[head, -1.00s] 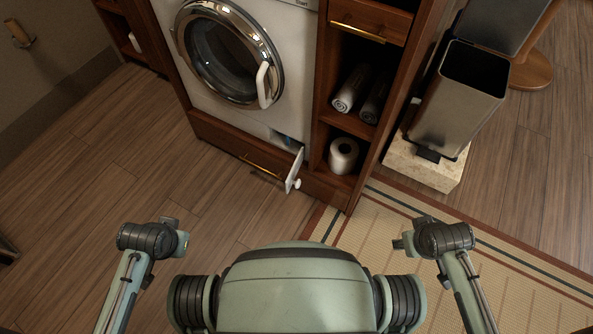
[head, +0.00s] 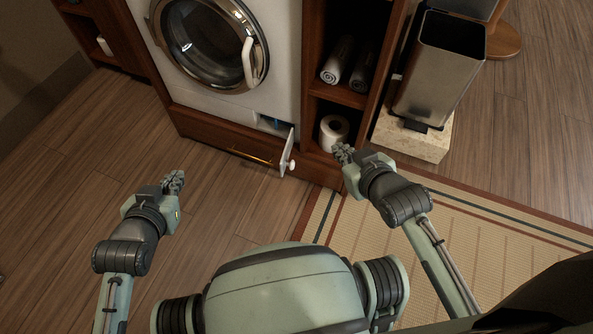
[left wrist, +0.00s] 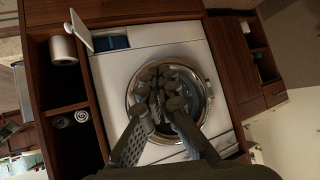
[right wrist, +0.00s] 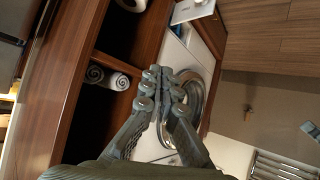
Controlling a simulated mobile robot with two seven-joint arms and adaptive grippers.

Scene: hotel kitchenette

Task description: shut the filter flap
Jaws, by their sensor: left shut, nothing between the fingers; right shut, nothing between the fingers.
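The filter flap (head: 287,154) is a small white panel with a round white knob at the lower right of the white washing machine (head: 207,97). It stands swung open, away from the machine's front, and bares a dark bluish recess (head: 270,123). In the left wrist view the flap (left wrist: 79,31) sticks out beside the blue recess (left wrist: 113,43). My right gripper (head: 342,150) is shut and empty, to the right of the flap and apart from it. My left gripper (head: 173,180) is shut and empty over the floor, left of the flap and well away from it.
A wooden plinth with a brass handle (head: 250,157) runs under the machine. Right of it, a shelf holds a paper roll (head: 334,131) and rolled towels (head: 347,66). A metal bin (head: 437,72) stands on a stone block (head: 415,137). The floor at left is clear.

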